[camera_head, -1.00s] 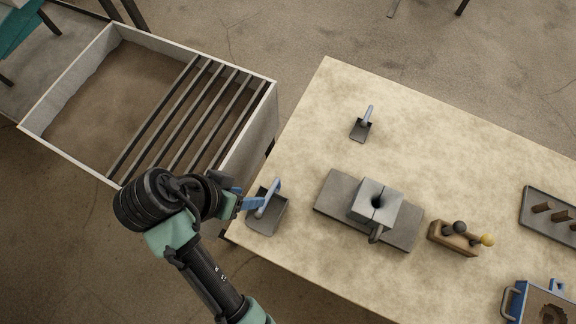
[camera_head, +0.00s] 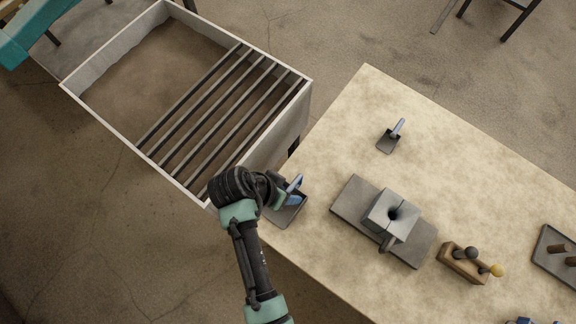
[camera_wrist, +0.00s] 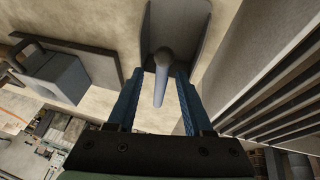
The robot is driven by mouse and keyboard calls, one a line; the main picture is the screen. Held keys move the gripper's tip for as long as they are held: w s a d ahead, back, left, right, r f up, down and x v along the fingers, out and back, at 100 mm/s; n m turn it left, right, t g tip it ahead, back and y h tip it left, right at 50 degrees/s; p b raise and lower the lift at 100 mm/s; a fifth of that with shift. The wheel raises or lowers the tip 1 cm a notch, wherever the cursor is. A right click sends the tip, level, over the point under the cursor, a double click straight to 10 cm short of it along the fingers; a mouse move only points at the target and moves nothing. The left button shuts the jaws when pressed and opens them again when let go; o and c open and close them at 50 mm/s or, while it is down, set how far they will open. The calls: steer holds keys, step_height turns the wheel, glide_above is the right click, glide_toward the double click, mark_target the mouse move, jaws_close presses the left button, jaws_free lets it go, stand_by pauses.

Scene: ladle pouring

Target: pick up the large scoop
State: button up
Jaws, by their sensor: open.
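The large scoop (camera_head: 287,211) is a dark grey pan with a light blue-grey handle, lying at the near left corner of the table. A smaller scoop (camera_head: 389,141) of the same kind lies further back. My gripper (camera_head: 291,199) is at the large scoop's handle, and my wrist hides part of the pan. In the wrist view, my gripper (camera_wrist: 160,98) has its two blue fingers open, one on each side of the handle (camera_wrist: 161,80). The large scoop's pan (camera_wrist: 190,22) shows beyond the fingertips. I cannot tell whether a finger touches the handle.
A grey split block (camera_head: 391,213) stands on a plate right of the large scoop. A wooden holder (camera_head: 462,264) with knobbed tools and a dark tray (camera_head: 552,262) lie further right. A sand bin (camera_head: 137,165) with dark bars adjoins the table's left side.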

steer(key=shift+f, duration=0.2)
jaws_close()
steer(key=shift+w+r, duration=0.1)
stand_by(1.2)
